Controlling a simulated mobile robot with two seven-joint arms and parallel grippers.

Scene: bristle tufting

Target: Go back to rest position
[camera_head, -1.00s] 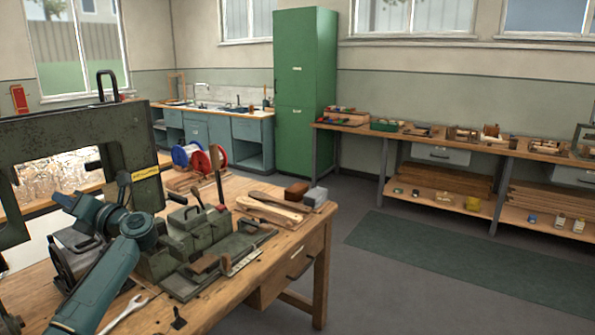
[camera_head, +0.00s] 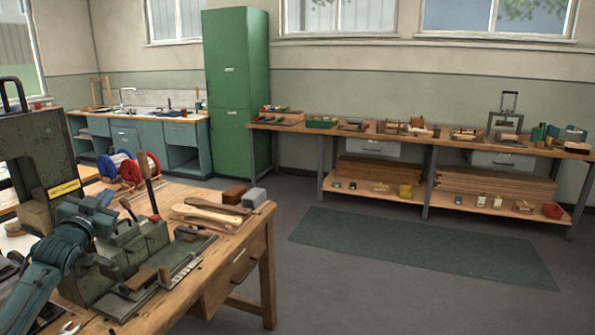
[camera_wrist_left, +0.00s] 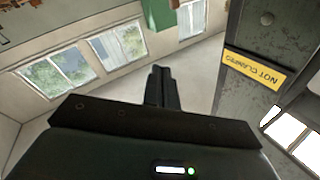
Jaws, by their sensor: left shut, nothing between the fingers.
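My left arm (camera_head: 35,290) comes in from the lower left of the head view, folded close to the dark green machine (camera_head: 45,150) on the wooden workbench (camera_head: 232,236). My left gripper shows in the wrist view (camera_wrist_left: 160,78), its two dark fingers together and empty. Beyond them are wall and windows. In the head view the fingers are hard to make out among the machine parts. My right gripper is not in view.
A green clamp fixture (camera_head: 125,258), wooden handles (camera_head: 208,214) and red and blue spools (camera_head: 138,168) crowd the workbench. A green cabinet (camera_head: 236,90) and long side bench (camera_head: 400,136) line the walls. The floor around the green mat (camera_head: 420,246) is clear.

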